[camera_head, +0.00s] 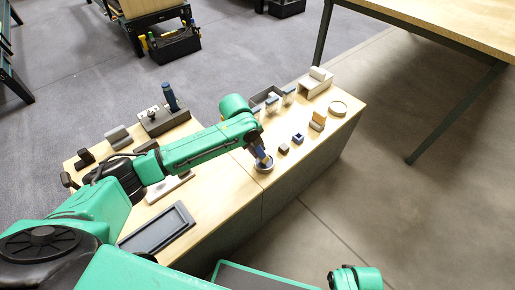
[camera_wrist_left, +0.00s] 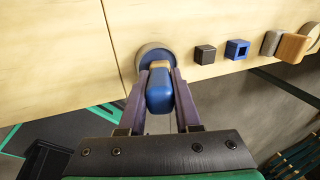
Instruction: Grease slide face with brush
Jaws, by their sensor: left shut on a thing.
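My left gripper (camera_head: 262,157) is shut on a brush (camera_wrist_left: 160,92) with a blue handle and a wooden-coloured part near its far end. The brush points down at a round grey pot (camera_head: 265,167) near the front edge of the bench. The pot (camera_wrist_left: 148,52) has a blue inside in the left wrist view. The brush tip is hidden, so I cannot tell whether it touches the contents. A flat pale plate (camera_head: 172,187) lies under my left arm, partly hidden; I cannot tell whether it carries the slide face.
A dark block (camera_wrist_left: 205,54) and a blue square piece (camera_wrist_left: 237,49) stand right of the pot. A grey tray (camera_head: 157,229) lies at the front left. A dark holder with a blue-handled tool (camera_head: 170,97) stands behind my arm. A pale ring (camera_head: 338,108) lies far right.

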